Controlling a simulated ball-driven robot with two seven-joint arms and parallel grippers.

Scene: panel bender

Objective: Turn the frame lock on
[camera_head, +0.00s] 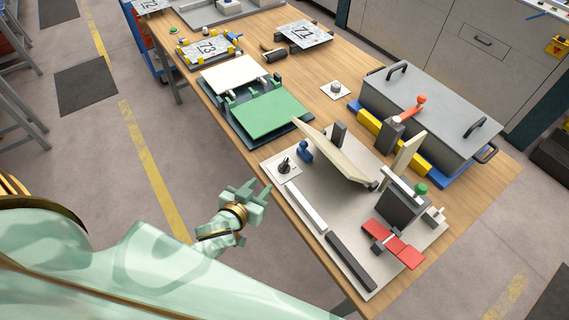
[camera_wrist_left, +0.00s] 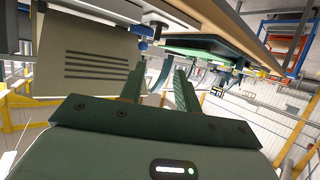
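A black rotary knob (camera_head: 286,167) stands on a small pale plate at the near left corner of the bender's base plate (camera_head: 320,262). An orange-red lever (camera_head: 420,103) stands on a grey block at the grey box. No label shows which control is the frame lock. My left gripper (camera_head: 261,193) is off the table's near edge, a little left of and below the knob, and touches nothing visible. In the left wrist view, its fingers (camera_wrist_left: 160,88) are apart with nothing between them. My right gripper is in neither view.
A tilted beige panel (camera_head: 335,152), a blue knob (camera_head: 305,151) and a red clamp (camera_head: 395,244) stand on the base plate. A green panel (camera_head: 262,114) lies beyond. A large grey box (camera_head: 435,110) fills the right rear. The floor left of the table is mostly clear.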

